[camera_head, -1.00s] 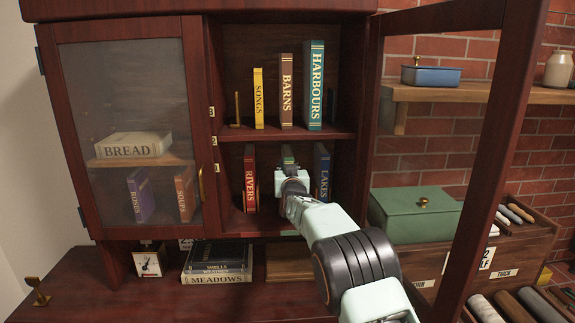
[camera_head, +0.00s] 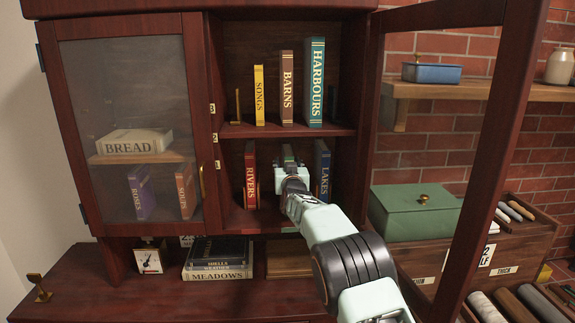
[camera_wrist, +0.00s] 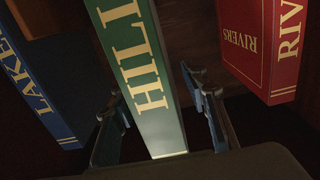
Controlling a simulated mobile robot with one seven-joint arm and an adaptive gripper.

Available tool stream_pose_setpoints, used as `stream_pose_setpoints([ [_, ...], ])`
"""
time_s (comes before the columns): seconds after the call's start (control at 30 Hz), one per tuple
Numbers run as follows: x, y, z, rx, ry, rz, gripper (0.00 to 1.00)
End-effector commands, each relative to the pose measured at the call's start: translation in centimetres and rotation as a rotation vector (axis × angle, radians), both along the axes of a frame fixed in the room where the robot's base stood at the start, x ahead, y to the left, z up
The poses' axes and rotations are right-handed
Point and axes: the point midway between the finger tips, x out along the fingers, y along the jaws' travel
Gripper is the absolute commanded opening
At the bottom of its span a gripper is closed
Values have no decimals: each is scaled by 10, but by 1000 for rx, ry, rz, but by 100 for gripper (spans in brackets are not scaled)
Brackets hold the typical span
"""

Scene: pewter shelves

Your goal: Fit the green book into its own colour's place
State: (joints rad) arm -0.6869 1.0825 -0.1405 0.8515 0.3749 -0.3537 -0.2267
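The green book, its spine lettered "HILL…" (camera_wrist: 150,75), stands in the lower shelf bay between the red RIVERS book and the blue LAKES book. In the head view only its top part (camera_head: 288,153) shows above my gripper (camera_head: 289,180), which hides the rest. In the wrist view my gripper (camera_wrist: 160,115) has one finger on each side of the green spine. Gaps show between fingers and book, clearest on the right, so it looks open around the book. A small green strip (camera_head: 290,230) shows on the shelf's front edge below.
RIVERS (camera_head: 251,175) stands close left and LAKES (camera_head: 322,172) close right. SONGS (camera_head: 259,95), BARNS (camera_head: 287,88) and HARBOURS (camera_head: 315,82) stand on the shelf above. The open cabinet door (camera_head: 490,160) is right of my arm; the glazed left door (camera_head: 125,125) is shut.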

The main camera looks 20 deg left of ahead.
Motion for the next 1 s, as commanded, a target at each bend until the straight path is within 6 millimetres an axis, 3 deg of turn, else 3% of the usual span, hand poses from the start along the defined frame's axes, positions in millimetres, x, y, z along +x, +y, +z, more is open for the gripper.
stream_pose_setpoints([
  [0.47,-7,-4,-5,-3,9,-2,41],
  [1.0,-58,-30,-2,-4,5,1,41],
])
